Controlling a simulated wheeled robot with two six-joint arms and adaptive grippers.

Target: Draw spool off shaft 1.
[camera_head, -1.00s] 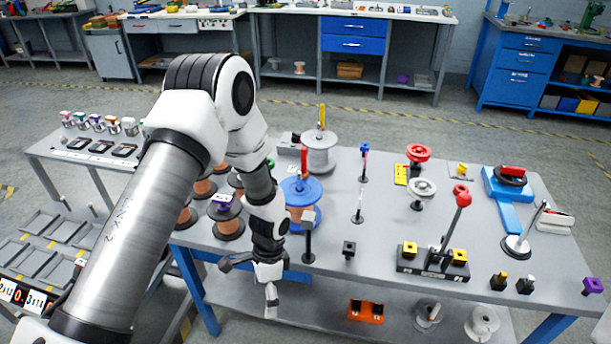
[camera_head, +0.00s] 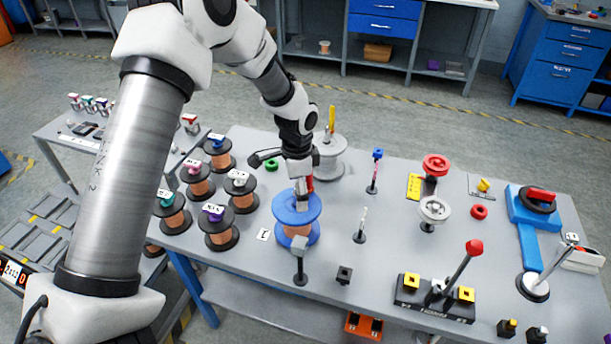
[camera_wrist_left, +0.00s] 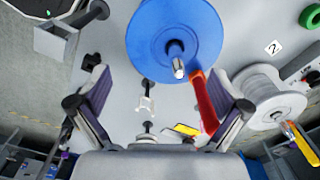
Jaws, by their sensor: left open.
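A blue-flanged spool (camera_head: 297,208) wound with copper-coloured wire stands upright on its shaft in the middle left of the table. A small white card (camera_head: 262,233) lies at its left. In the left wrist view the blue spool (camera_wrist_left: 150,35) fills the top middle, with the metal shaft tip (camera_wrist_left: 178,66) poking up through its hub. A red upright bar (camera_wrist_left: 206,103) stands beside the spool. My left gripper (camera_head: 303,200) is over the spool, pointing down. The left wrist view shows its fingers (camera_wrist_left: 165,100) wide apart and empty, with the red bar nearer the right finger. My right gripper is out of view.
A grey spool (camera_head: 327,158) with a yellow upright stands behind the blue one. A grey-topped post (camera_head: 300,246) stands just in front. Several copper spools (camera_head: 221,228) crowd the left. A lever block (camera_head: 435,297) and a blue fixture (camera_head: 532,220) are to the right.

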